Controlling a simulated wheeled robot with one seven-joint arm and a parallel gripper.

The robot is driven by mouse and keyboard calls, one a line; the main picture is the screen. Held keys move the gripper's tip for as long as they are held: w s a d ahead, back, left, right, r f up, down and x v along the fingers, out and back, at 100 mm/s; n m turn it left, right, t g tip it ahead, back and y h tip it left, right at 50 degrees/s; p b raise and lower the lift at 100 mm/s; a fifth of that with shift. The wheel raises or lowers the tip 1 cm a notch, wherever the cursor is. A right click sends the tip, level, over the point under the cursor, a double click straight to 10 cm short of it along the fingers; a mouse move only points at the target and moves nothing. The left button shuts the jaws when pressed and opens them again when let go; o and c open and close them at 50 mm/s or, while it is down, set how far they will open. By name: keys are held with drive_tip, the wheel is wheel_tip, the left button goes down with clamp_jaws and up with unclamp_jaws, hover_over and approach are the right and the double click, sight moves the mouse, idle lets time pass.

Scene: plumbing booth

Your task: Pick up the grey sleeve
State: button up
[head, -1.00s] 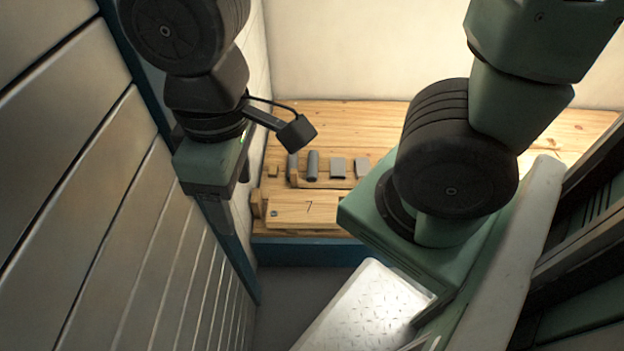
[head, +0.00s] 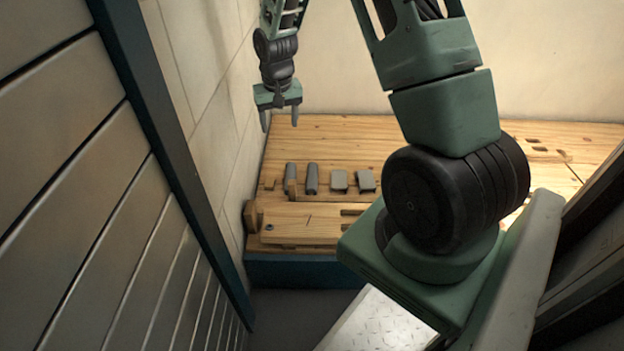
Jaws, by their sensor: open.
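Several grey pieces stand in a row on the wooden bench in the head view. On the left are two narrow, tall grey pieces, the first (head: 290,176) partly behind a small wooden post and the second (head: 312,179) beside it. To their right are two shorter, wider grey pieces, one (head: 339,182) and another (head: 364,182). I cannot tell for sure which one is the grey sleeve. My gripper (head: 279,119) is open and empty, fingers pointing down, above the back left of the bench and apart from all the pieces.
The wooden bench (head: 420,140) has bare room behind the row. A wooden board (head: 300,222) lies in front, with a wooden block (head: 251,216) at its left end. A tiled wall (head: 215,90) rises close on the left. Slots show at the bench's right.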

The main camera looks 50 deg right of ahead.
drive_tip(key=w+d+f+m+g, duration=0.1)
drive_tip(key=d+f+m, duration=0.3)
drive_tip(key=d+f, duration=1.05)
drive_tip(key=b, duration=0.5)
hover_over(312, 179)
drive_tip(key=shift+m+y, duration=0.3)
drive_tip(key=f, duration=1.2)
drive_tip(key=shift+w+d, duration=0.1)
drive_tip(key=shift+w, duration=0.15)
drive_tip(key=shift+s+f+b, duration=0.15)
drive_tip(key=shift+f+b, duration=1.45)
drive_tip(key=shift+f, duration=1.45)
drive_tip(key=shift+r, duration=0.1)
drive_tip(key=c, duration=0.8)
